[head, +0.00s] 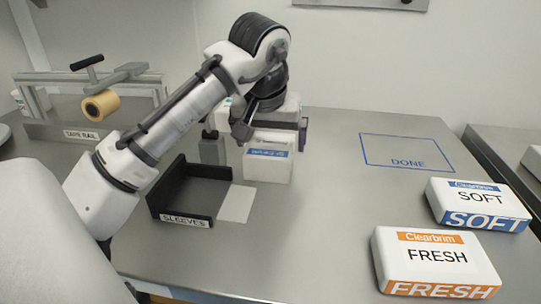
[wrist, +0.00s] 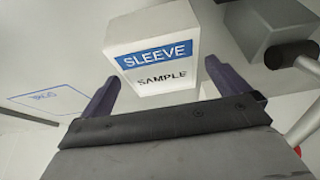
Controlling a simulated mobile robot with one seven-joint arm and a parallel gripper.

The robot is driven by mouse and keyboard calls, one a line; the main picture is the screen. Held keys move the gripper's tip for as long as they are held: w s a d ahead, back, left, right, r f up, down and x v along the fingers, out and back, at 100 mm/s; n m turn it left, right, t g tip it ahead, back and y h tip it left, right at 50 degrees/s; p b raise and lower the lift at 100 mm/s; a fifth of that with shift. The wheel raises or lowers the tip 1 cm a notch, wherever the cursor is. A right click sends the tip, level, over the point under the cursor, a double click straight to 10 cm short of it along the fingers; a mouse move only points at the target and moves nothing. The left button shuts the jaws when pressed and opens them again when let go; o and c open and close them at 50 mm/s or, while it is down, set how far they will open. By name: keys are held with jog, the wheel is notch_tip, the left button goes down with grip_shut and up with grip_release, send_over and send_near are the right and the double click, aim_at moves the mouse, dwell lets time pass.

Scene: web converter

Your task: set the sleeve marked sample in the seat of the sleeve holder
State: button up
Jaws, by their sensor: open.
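The sleeve marked SAMPLE is a white block with a blue SLEEVE band (wrist: 155,40); in the head view the blue-banded white block (head: 267,167) stands upright on the steel table, right of centre-left. My gripper (wrist: 161,72) is open, with one purple finger on each side of the sleeve's near end in the wrist view; I cannot tell whether they touch it. A black walled tray labelled SLEEVES (head: 182,221) is left of the sleeve; no other holder is clearly marked.
A grey block (head: 212,150) stands close left of the sleeve; a grey block (wrist: 262,30) also shows in the wrist view. A white patch (head: 236,204) lies beside the tray. The DONE outline (head: 407,162) is empty. SOFT (head: 478,203) and FRESH (head: 435,257) packs lie right.

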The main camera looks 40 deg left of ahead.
aim_at(270, 147)
jog(key=shift+f, duration=0.25)
dwell(0.4)
jog(key=c, duration=1)
jog(key=shift+o, duration=0.2)
jog(key=shift+r, duration=0.15)
notch_tip(270, 147, up, 20)
jog(key=p, duration=1.7)
